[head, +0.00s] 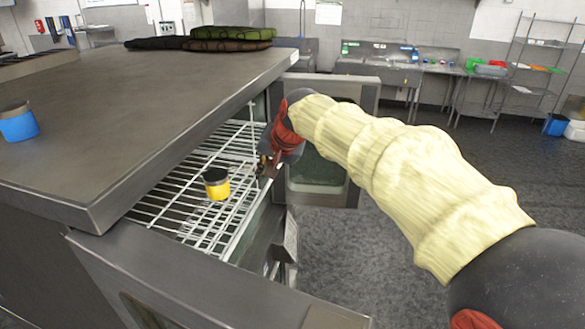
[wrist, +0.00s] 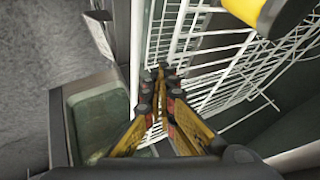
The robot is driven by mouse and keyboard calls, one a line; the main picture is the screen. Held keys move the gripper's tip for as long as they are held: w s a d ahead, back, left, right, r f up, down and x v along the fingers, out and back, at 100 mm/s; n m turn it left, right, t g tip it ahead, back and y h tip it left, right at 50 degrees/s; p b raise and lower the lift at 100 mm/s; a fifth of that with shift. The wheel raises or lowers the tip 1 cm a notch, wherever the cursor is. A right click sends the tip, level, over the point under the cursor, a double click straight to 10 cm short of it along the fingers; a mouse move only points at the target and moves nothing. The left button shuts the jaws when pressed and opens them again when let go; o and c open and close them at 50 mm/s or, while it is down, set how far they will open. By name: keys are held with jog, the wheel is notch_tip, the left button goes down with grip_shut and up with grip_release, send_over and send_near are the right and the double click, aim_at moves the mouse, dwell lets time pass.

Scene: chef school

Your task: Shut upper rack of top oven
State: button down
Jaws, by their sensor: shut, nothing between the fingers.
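The white wire rack (head: 165,208) sits under the steel top inside the oven (head: 110,272), its front edge showing along the open front. A yellow-and-black cup-like object (head: 217,184) stands on it. My gripper (head: 267,165) is shut and empty at the rack's front edge, beside the open oven door (head: 368,97). In the wrist view, the fingers (wrist: 165,82) lie together against or very near the rack's bars (wrist: 202,78); contact cannot be told. The yellow object (wrist: 258,12) shows at the top right. The rack's back part is hidden under the top.
The oven's steel top (head: 130,98) overhangs the rack and carries a blue-and-black object (head: 18,123) and folded dark cloths (head: 230,36). The open door stands close beyond my wrist. A sink counter (head: 400,70) and wire shelving (head: 528,70) stand far back; the floor (head: 400,265) at right is clear.

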aim_at(235, 168)
jog(key=a, duration=0.2)
jog(key=w+a+p, duration=0.1)
jog(key=a, duration=0.2)
jog(key=w+a+p, duration=0.1)
jog(key=a, duration=0.1)
jog(key=shift+w+a, duration=0.2)
jog(key=shift+w, duration=0.05)
